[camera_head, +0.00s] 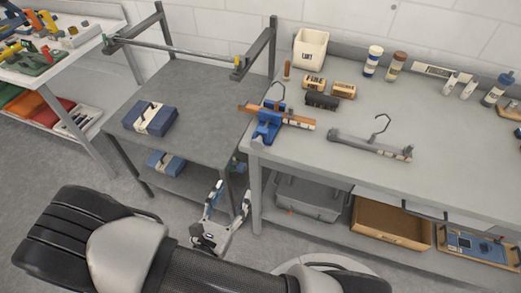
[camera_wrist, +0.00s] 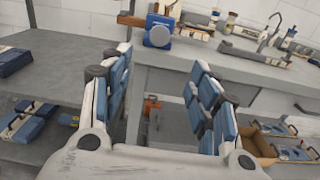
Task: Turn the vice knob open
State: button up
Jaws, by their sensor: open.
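A blue vice (camera_head: 268,124) is mounted at the left front corner of the grey workbench (camera_head: 370,110). A brown bar (camera_head: 295,121) lies across it; I cannot tell whether the jaws clamp it. In the wrist view the vice (camera_wrist: 160,17) is at the top centre. Its round blue-grey knob (camera_wrist: 159,36) faces the camera. My gripper (camera_head: 231,192) is open and empty, below and in front of the bench corner, apart from the vice. In the wrist view, the open gap of my gripper (camera_wrist: 160,60) lies below the knob.
A grey cart (camera_head: 190,85) with a blue box (camera_head: 150,117) stands left of the bench. A grey clamp-like tool (camera_head: 370,145) lies right of the vice. A grey bin (camera_head: 307,197) and brown tray (camera_head: 390,222) are on the lower shelf. Floor between cart and bench is narrow.

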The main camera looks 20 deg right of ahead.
aim_at(256, 147)
jog(key=b+x, duration=0.3)
jog(key=x, duration=1.4)
jog(key=shift+c, duration=0.2)
jog(key=shift+s, duration=0.1)
jog(key=c, duration=1)
jog(key=shift+n, duration=0.3)
jog(key=n+p, duration=0.3)
jog(key=n, duration=0.1)
jog(key=shift+n+p, duration=1)
jog(key=shift+n, duration=0.5)
jog(key=shift+f, duration=0.1)
